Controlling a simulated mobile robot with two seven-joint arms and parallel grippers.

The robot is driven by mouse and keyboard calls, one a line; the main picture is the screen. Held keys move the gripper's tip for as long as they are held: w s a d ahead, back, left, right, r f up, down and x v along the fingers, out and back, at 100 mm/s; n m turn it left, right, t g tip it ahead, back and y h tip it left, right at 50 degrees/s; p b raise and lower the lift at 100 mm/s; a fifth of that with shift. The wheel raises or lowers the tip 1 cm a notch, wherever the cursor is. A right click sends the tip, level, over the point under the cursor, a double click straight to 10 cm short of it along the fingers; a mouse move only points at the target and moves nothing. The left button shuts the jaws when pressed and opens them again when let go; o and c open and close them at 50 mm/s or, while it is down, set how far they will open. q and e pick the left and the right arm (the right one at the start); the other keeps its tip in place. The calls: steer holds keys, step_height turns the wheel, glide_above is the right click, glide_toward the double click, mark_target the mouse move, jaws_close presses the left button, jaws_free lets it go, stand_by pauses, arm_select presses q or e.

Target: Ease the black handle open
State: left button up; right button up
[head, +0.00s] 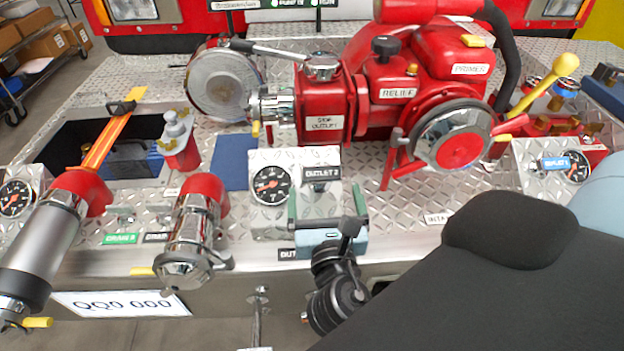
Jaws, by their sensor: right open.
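A black handle grip (241,45) sits at the left end of a silver lever. The lever runs right to a round cap on top of the red side outlet valve (323,105). My right gripper (325,190) is open, with its two green fingers spread in front of the OUTLET 2 gauge box (270,212). It is in front of and below the lever, well apart from it. A small dark part shows between the fingers under the OUTLET 2 label; I cannot tell what it is. My left gripper is not in view.
A red pump with a round wheel (452,137) stands right of the valve. A yellow-knobbed lever (556,76) rises at the right. Silver capped pipes (188,243) stick out at the left front. A blue mat (235,163) lies on the tread plate.

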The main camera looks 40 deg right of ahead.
mark_target(322, 177)
steer(key=shift+r+b, duration=0.1)
steer(key=shift+b, duration=0.2)
steer(key=shift+r, duration=0.2)
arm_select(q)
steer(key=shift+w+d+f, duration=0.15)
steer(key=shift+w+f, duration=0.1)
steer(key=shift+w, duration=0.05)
arm_select(e)
steer(key=shift+x, duration=3.9)
steer(key=shift+a, duration=0.1)
steer(key=shift+c, duration=0.2)
